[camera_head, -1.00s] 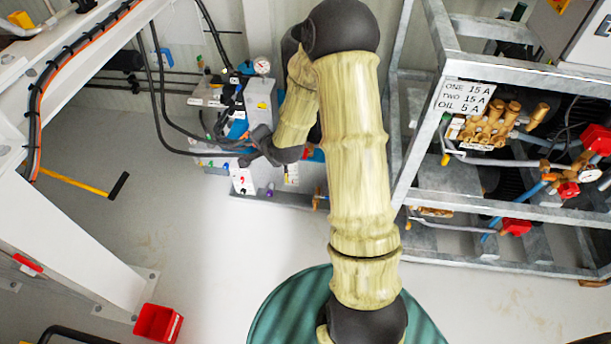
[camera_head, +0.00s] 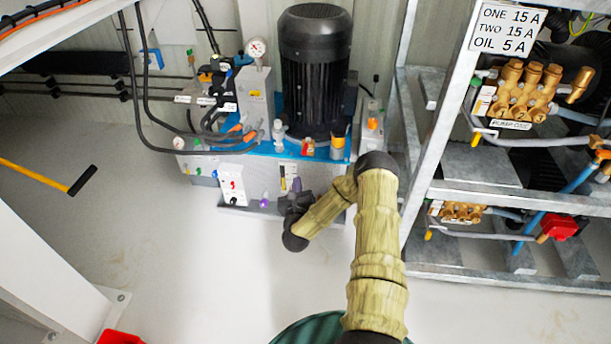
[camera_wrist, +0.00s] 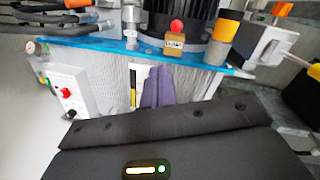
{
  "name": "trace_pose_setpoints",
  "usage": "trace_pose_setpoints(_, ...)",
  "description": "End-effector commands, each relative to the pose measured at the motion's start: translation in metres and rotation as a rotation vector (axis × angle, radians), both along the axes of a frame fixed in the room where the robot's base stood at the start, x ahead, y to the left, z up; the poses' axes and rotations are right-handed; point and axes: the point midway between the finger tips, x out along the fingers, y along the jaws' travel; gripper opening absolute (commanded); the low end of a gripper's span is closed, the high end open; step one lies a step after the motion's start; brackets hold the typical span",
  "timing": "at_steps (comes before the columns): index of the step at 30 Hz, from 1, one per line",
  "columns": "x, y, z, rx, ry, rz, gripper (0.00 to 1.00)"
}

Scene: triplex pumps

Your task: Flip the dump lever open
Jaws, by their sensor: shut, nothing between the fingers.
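My gripper (camera_head: 297,190) is at the front of a hydraulic unit with a blue top plate (camera_wrist: 80,43) and a black motor (camera_head: 316,75). In the wrist view its purple-grey fingers (camera_wrist: 157,88) are together and empty, below the blue plate's edge. A yellow-and-black gauge strip (camera_wrist: 133,90) is just left of the fingers. On the plate stand a brass block with a red knob (camera_wrist: 176,26) and an orange-topped cylinder (camera_wrist: 224,25). An orange handle (camera_wrist: 281,9) is at upper right. I cannot tell which part is the dump lever; no such label is legible.
A white panel (camera_head: 233,185) with a red switch is left of my gripper. A steel rack (camera_head: 430,140) with brass pumps (camera_head: 522,90) and small yellow levers stands at right. A red bin (camera_head: 120,338) is at bottom left.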

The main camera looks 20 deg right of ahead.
Motion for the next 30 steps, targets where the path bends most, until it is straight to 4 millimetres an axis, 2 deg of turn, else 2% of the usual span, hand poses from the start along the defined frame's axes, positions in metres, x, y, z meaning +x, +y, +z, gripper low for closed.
trace_pose_setpoints(1,-0.005,-0.007,-0.023,0.044,-0.038,-0.038,0.0)
trace_pose_setpoints(3,-0.01,-0.014,-0.031,0.085,-0.082,-0.077,0.0)
trace_pose_setpoints(17,-0.013,-0.02,-0.033,0.114,-0.116,-0.105,0.0)
trace_pose_setpoints(23,0.001,-0.029,-0.033,0.112,-0.118,-0.106,0.0)
trace_pose_setpoints(30,0.035,-0.049,-0.032,0.11,-0.119,-0.105,0.0)
